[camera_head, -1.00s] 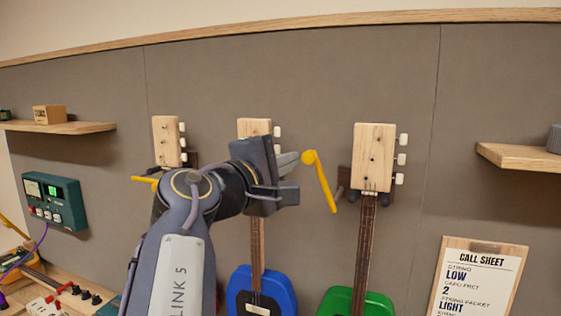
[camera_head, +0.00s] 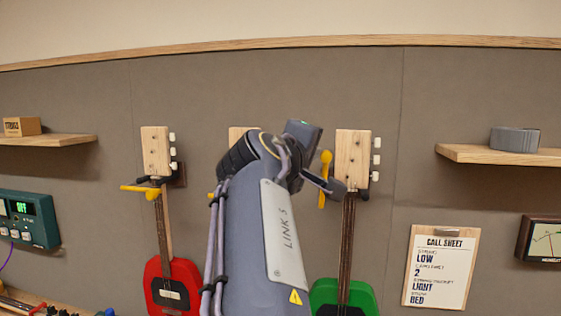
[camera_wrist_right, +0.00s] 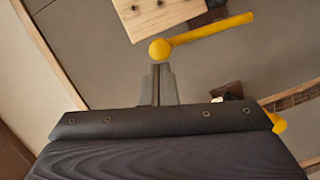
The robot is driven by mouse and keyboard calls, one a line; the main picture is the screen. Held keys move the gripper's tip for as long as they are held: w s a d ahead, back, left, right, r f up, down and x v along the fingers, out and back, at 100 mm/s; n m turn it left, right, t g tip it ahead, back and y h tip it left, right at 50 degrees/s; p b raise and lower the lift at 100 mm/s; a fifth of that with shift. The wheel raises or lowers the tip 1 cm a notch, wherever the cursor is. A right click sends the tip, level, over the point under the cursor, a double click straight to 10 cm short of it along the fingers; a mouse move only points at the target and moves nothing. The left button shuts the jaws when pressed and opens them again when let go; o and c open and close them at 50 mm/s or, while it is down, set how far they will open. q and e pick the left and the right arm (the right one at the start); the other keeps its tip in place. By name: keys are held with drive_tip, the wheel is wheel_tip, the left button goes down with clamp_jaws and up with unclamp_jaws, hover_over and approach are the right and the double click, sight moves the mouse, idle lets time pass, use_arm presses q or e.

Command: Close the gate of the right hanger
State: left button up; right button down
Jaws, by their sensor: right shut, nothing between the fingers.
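The right hanger holds the green guitar (camera_head: 344,293) by its pale headstock (camera_head: 353,157). The hanger's yellow gate (camera_head: 325,180) hangs nearly upright at the headstock's left side, not across the neck. In the right wrist view, the gate (camera_wrist_right: 210,33) runs up and right from its round knob (camera_wrist_right: 160,48). My right gripper (camera_wrist_right: 158,70) is shut and empty, with its fingertips just below the knob; I cannot tell whether they touch. In the head view, my right gripper (camera_head: 322,184) is beside the gate and partly hidden by my arm. My left gripper is not in view.
A red guitar (camera_head: 172,285) hangs at left, with a yellow gate (camera_head: 140,190) level across its neck. My arm mostly hides the middle guitar, whose headstock (camera_head: 238,138) shows. A call sheet (camera_head: 438,265) and a wooden shelf (camera_head: 470,153) are at right.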

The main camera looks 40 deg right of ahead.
drive_tip(key=s+d+f+m+t+y+b, duration=0.2)
drive_tip(key=s+d+f+m+y+b, duration=0.2)
drive_tip(key=s+d+f+m+b, duration=0.5)
drive_tip(key=shift+s+f+m+t+b, duration=0.15)
drive_tip(key=shift+s+m+t+b, duration=0.35)
drive_tip(key=shift+m, duration=1.9)
drive_tip(key=s+a+r+p, duration=0.2)
drive_tip(key=s+a+r, duration=0.4)
drive_tip(key=s, duration=0.1)
drive_tip(key=shift+s+a+r, duration=0.2)
drive_tip(key=shift+a, duration=0.1)
